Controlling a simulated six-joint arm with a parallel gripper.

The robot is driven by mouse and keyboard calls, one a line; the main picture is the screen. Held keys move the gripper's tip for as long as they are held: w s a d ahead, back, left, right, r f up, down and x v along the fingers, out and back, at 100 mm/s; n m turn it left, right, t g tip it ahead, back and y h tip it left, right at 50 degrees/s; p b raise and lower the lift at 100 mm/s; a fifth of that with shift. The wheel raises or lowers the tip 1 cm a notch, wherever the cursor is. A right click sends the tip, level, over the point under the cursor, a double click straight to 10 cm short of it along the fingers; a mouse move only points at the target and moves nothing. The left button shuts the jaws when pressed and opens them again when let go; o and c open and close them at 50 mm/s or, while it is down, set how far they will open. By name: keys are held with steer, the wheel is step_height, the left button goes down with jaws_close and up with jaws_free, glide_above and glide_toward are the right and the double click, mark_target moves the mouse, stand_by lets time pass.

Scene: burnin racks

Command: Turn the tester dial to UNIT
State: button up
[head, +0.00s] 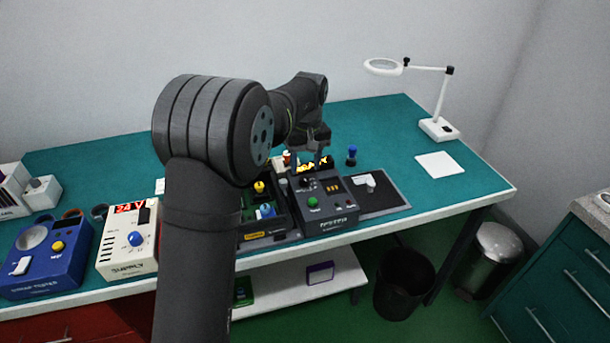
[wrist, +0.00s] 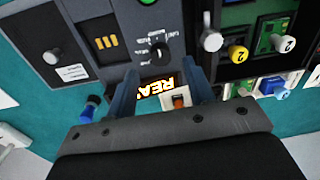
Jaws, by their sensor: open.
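The tester (head: 328,217) is a dark grey box on the green bench, with a green button, a small amber display and a black dial (head: 306,182). In the wrist view the black dial (wrist: 159,53) has a light pointer mark and small labels around it that I cannot read. My gripper (head: 306,162) is above the back of the tester. In the wrist view my gripper (wrist: 162,76) is open and empty. Its two fingers point toward the panel, with the dial just beyond and between their tips, apart from them as far as I can tell.
A lit sign (wrist: 162,87) shows partly between the fingers. A board rack (wrist: 260,30) with coloured knobs adjoins the tester. A blue-topped plunger (head: 351,155) stands behind it. A supply box (head: 127,247) and blue box (head: 45,262) are left; a magnifier lamp (head: 440,127) is right.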

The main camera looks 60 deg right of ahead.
mark_target(305, 178)
steer(key=shift+w+a+f, duration=0.1)
steer(key=shift+f, duration=2.2)
steer(key=shift+c, duration=0.2)
steer(key=c, duration=0.9)
